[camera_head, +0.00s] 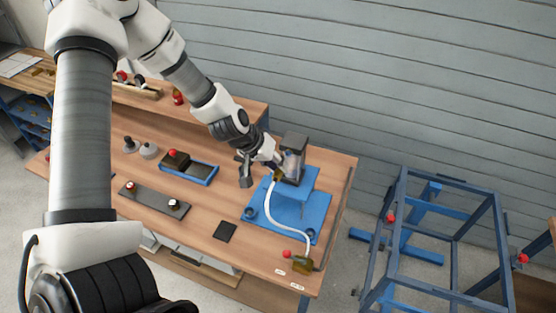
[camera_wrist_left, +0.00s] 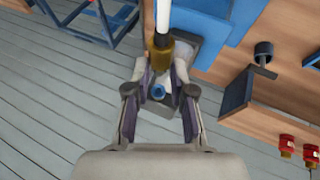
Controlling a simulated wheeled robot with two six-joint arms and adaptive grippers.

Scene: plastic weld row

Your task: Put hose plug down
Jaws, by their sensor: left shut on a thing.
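The hose plug is the brass end (camera_wrist_left: 159,60) of a white hose (camera_head: 269,212). My left gripper (camera_head: 279,170) is shut on it; the plug shows between the two fingertips (camera_wrist_left: 159,77) in the left wrist view. The hose curves down from the gripper to a brass fitting (camera_head: 302,264) at the bench's front right corner. The gripper is close to a dark upright unit (camera_head: 293,142) above a blue stand (camera_head: 300,184); whether it touches is unclear. A small blue ring (camera_wrist_left: 157,91) shows between the fingers. My right gripper is not in view.
The wooden bench (camera_head: 180,232) holds a blue base plate (camera_head: 288,213), a black square (camera_head: 225,231), a blue tray (camera_head: 201,174) and a grey strip (camera_head: 152,201) with knobs. A blue metal frame (camera_head: 452,235) stands right of the bench. Bare wood lies between the tray and black square.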

